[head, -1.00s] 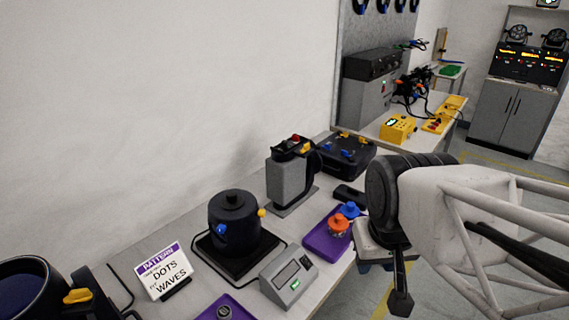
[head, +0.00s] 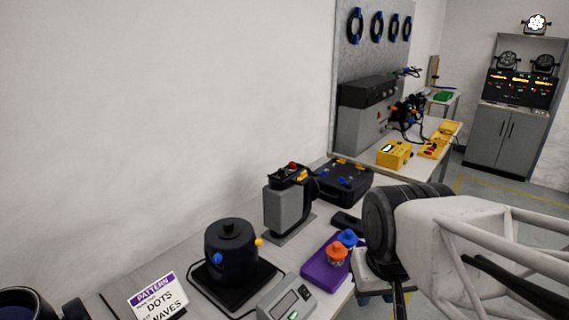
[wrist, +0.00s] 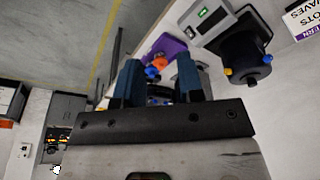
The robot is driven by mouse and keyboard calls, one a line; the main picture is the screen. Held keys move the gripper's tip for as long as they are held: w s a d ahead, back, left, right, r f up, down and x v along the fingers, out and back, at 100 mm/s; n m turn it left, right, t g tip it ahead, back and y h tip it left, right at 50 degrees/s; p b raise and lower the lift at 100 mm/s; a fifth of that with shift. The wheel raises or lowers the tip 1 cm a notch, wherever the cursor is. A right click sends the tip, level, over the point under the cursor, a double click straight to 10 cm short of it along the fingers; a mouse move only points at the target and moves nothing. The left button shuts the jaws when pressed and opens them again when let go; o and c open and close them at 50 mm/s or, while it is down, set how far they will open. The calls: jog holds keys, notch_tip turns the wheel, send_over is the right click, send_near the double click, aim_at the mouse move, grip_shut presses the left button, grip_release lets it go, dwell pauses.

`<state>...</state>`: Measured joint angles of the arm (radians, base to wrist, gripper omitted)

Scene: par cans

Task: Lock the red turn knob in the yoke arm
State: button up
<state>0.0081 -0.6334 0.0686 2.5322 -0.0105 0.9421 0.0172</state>
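A small red piece (head: 292,165), perhaps the red turn knob, sits on the black top of a grey upright stand (head: 286,208) in the head view. A yellow piece (head: 303,175) is beside it. Whether the black part there is the yoke arm, I cannot tell. My gripper (wrist: 158,75) shows two blue fingers standing apart in the wrist view, with no held thing visible between them. In the head view its fingers are hidden behind my arm, which is right of the stand and apart from it.
A purple tray (head: 316,274) holds an orange knob (head: 336,254) and a blue knob (head: 347,238). A black pot-like unit (head: 230,250), a grey display box (head: 288,298) and a pattern sign (head: 156,300) stand nearby. A black case (head: 345,183) lies behind. A yellow box (head: 394,154) is farther back.

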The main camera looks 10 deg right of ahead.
jog(key=shift+c, duration=1.4)
jog(key=w+a+r+n+g, duration=0.15)
jog(key=w+r, duration=0.25)
jog(key=w, duration=1.1)
jog(key=w+r+n, duration=0.3)
jog(key=w+r, duration=0.2)
jog(key=w, duration=0.9)
jog(key=w+a+f+n, duration=0.1)
jog(key=w+f, duration=0.1)
jog(key=w, duration=0.8)
jog(key=w+a+f+n, duration=0.2)
jog(key=w, duration=0.9)
jog(key=w+a+f+n+g, duration=0.1)
jog(key=w+f, duration=0.2)
jog(key=w, duration=0.7)
jog(key=shift+w+a+f+n, duration=0.1)
jog(key=shift+w+a+n, duration=0.05)
jog(key=shift+w+n, duration=0.2)
